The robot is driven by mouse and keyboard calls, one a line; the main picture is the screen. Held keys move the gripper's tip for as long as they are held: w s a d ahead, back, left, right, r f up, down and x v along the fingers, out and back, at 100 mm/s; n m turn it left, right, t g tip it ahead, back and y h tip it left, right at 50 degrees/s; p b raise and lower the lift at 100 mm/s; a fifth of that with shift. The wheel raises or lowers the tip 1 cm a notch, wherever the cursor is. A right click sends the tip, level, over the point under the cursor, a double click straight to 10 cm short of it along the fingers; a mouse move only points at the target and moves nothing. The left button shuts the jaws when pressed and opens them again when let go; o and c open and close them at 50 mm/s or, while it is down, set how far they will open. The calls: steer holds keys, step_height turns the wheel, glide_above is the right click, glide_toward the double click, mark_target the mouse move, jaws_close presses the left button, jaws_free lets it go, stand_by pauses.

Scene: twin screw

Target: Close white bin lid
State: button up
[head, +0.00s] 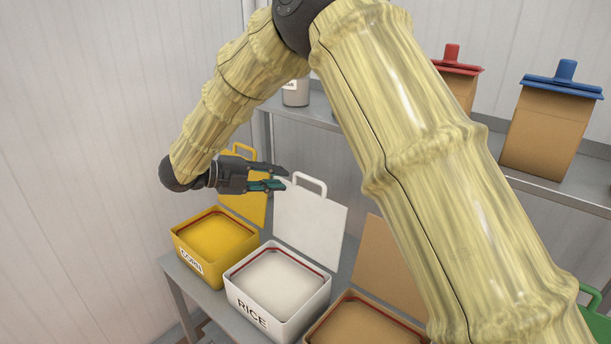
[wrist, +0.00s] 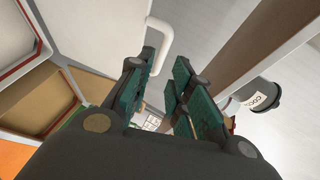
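The white bin (head: 278,288), labelled RICE, stands on the lower shelf between a yellow and a tan bin. Its white lid (head: 310,220) is open and stands upright at the bin's back, with a loop handle (head: 311,183) on its top edge. In the wrist view the lid (wrist: 100,35) fills the upper left, and its handle (wrist: 162,45) shows by my fingertips. My gripper (head: 287,178) is open and empty, with dark fingers and green pads, just left of the handle. In the wrist view the fingers (wrist: 160,75) are apart; I cannot tell whether they touch the handle.
The yellow CORN bin (head: 210,240) stands left with its lid (head: 245,188) open behind my gripper. The tan bin (head: 358,325) stands right, its lid (head: 390,265) also upright. My arm hides part of the right side.

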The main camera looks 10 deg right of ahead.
mark_target(309, 180)
steer(key=p+x, duration=0.2)
steer(key=x, duration=0.6)
steer(key=shift+d+p, duration=0.25)
steer(key=shift+p, duration=0.1)
steer(key=shift+s+d, duration=0.15)
steer(key=shift+d, duration=0.2)
steer(key=shift+s+d, duration=0.35)
steer(key=shift+d, duration=0.15)
steer(key=shift+w+f, duration=0.3)
steer(key=shift+w, duration=0.05)
steer(key=shift+s+r, duration=0.2)
steer(key=shift+s, duration=0.05)
steer(key=c, duration=0.4)
jaws_close()
